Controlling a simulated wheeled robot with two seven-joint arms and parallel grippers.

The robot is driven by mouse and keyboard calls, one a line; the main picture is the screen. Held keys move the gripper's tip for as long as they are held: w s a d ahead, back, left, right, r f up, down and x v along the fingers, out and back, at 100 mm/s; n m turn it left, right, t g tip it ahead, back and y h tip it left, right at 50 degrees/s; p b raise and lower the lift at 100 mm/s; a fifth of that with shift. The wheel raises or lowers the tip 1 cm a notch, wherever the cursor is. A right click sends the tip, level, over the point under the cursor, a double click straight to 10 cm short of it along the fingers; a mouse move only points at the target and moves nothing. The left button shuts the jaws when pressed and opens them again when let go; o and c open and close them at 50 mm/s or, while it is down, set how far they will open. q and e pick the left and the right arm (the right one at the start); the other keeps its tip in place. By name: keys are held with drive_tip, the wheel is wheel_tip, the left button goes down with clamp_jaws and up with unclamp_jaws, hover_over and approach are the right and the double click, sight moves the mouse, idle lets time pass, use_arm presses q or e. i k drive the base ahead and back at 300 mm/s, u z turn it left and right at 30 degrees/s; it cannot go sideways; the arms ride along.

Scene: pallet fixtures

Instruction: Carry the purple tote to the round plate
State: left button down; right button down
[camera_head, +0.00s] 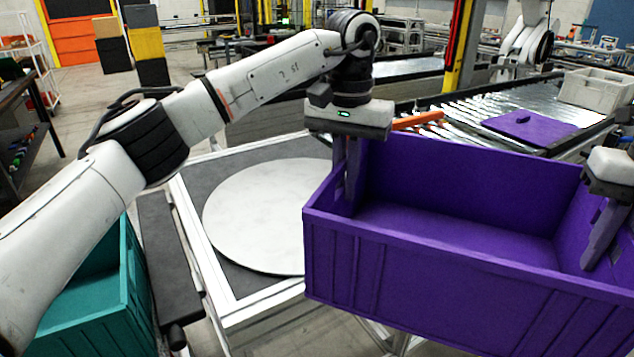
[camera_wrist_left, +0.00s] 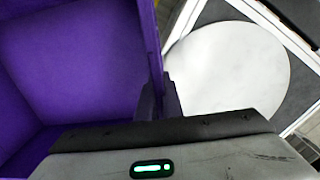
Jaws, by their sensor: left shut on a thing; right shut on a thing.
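The purple tote (camera_head: 450,275) is empty and fills the right front of the head view, in the air. My left gripper (camera_head: 350,195) is shut on its left wall, and my right gripper (camera_head: 600,235) is shut on its right wall. The round plate (camera_head: 258,215) is pale and lies flat on a dark square table, left of and beyond the tote. The tote hides the plate's right edge. In the left wrist view the tote (camera_wrist_left: 70,65) is on the left and the plate (camera_wrist_left: 228,70) is on the right, with my left gripper (camera_wrist_left: 157,100) at the wall between them.
A teal tote (camera_head: 95,310) stands at the lower left, partly behind my left arm. A roller conveyor (camera_head: 475,135) runs behind the purple tote, with a purple flat piece (camera_head: 530,128) and a grey bin (camera_head: 597,88) on it. The plate's top is bare.

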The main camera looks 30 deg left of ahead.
sight(299, 200)
drive_tip(key=i, duration=1.15)
drive_tip(key=u, duration=1.45)
